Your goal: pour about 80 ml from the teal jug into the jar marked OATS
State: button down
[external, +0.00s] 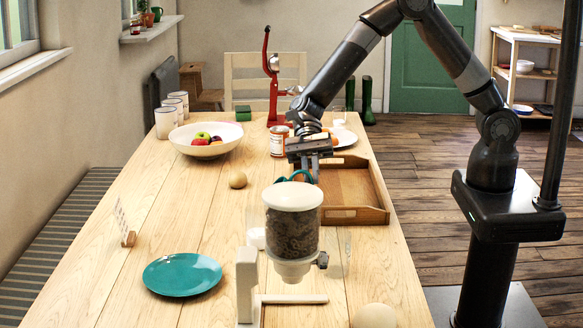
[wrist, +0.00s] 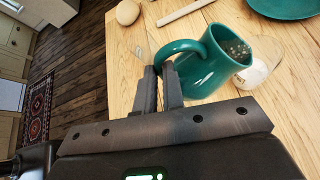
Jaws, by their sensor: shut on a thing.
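The teal jug (wrist: 205,70) is in my gripper (wrist: 162,88), whose fingers are closed on its handle. In the wrist view the jug leans with its mouth to the right, and speckled grainy contents show at the mouth. A clear vessel with something white in it (wrist: 258,72) is beside and partly behind the mouth; I see no label on it and cannot tell whether it is the OATS jar. In the external view my gripper (external: 309,172) is above the table, and only a teal bit of the jug (external: 295,176) shows behind the dispenser. No grains are visibly falling.
A dispenser with dark contents (external: 291,235) stands in front, hiding the area below the jug. A wooden tray (external: 372,214) is to the right. A teal plate (external: 182,274), an egg (external: 238,180), a fruit bowl (external: 178,133) and a can (external: 279,142) are also on the table.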

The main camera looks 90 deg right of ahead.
jog(key=shift+s+f+n+t, duration=0.5)
jog(key=shift+f, duration=0.3)
jog(key=shift+f, duration=0.1)
jog(key=shift+s+d+f+n+t+y+b, duration=0.1)
jog(key=shift+s+f+n+t+y+b, duration=0.2)
jog(key=shift+s+f+n+t+b, duration=0.8)
jog(key=shift+s+d+f+n+t+y+b, duration=0.1)
jog(key=shift+s+f+n+t+y+b, duration=0.3)
jog(key=shift+s+f+n+t, duration=1.15)
jog(key=shift+s+f+m+g, duration=0.35)
jog(key=shift+f, duration=0.05)
